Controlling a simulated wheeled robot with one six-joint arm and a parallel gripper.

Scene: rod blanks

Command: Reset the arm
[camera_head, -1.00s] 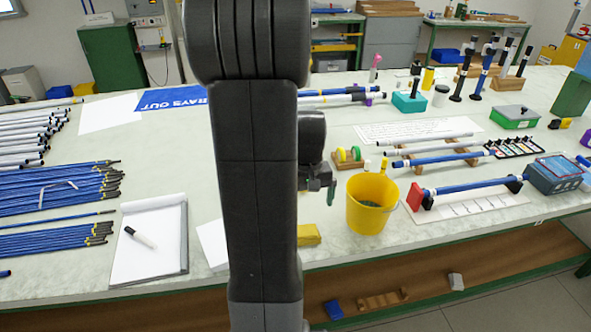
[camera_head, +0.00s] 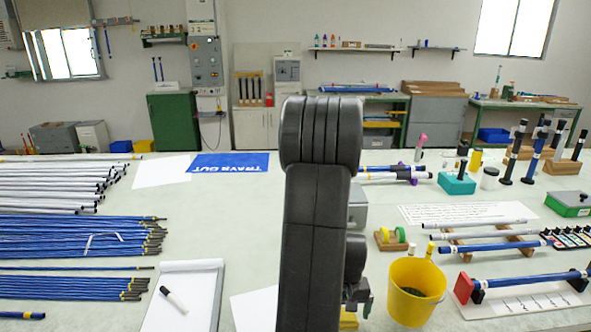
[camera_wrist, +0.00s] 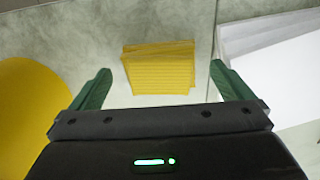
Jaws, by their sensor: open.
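My gripper (camera_wrist: 160,88) is open and empty in the wrist view, its two green fingers spread wide above the worktable. A yellow ribbed block or pad (camera_wrist: 158,68) lies on the table beyond and between the fingertips, apart from them. In the head view my arm stands upright in the middle and hides part of the table. My gripper (camera_head: 362,303) shows only partly there, just left of the yellow bucket (camera_head: 416,310).
The yellow bucket also fills the left of the wrist view (camera_wrist: 30,115). White paper (camera_wrist: 280,60) lies on the right there. Blue rods (camera_head: 75,232) and a notepad (camera_head: 215,300) lie left of my arm. Rods on stands (camera_head: 490,246) are at the right.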

